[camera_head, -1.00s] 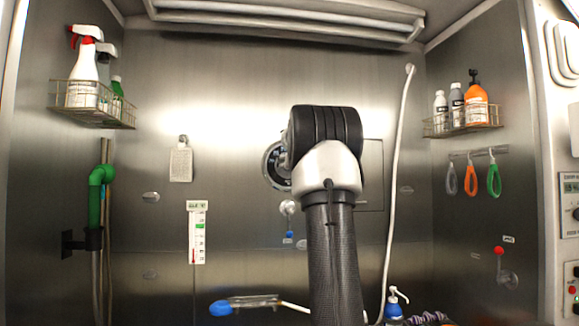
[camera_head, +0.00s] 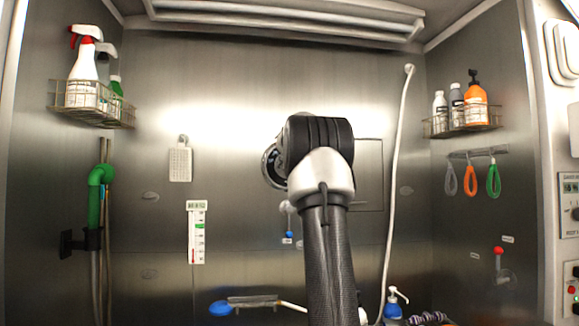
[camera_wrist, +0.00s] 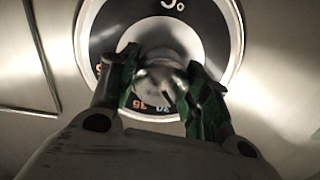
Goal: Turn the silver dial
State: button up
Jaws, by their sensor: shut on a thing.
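The silver dial (camera_wrist: 158,88) is a round metal knob on a black scale plate (camera_wrist: 222,22) with a pale rim and orange and blue numbers. In the wrist view my gripper (camera_wrist: 163,82) is shut on the dial, with one green-padded finger on each side of it. In the head view, the left edge of the scale plate (camera_head: 270,168) shows on the back wall beside my arm. My arm hides the knob and the gripper there.
A hose (camera_head: 394,190) hangs right of my arm. A thermometer card (camera_head: 196,235) and a perforated plate (camera_head: 180,164) are on the wall to the left. Wire baskets with bottles hang at left (camera_head: 122,122) and right (camera_head: 440,133). A blue pump bottle (camera_head: 393,311) stands low at right.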

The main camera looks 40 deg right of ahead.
jog(key=shift+m, duration=0.3)
jog(key=m, duration=0.8)
jog(key=shift+f, duration=0.1)
jog(key=m, duration=0.4)
jog(key=shift+m, duration=0.3)
jog(key=shift+d+f+m, duration=0.1)
jog(key=shift+f+m, duration=0.05)
jog(key=shift+m, duration=1.65)
jog(key=o, duration=1)
jog(key=shift+s, duration=0.1)
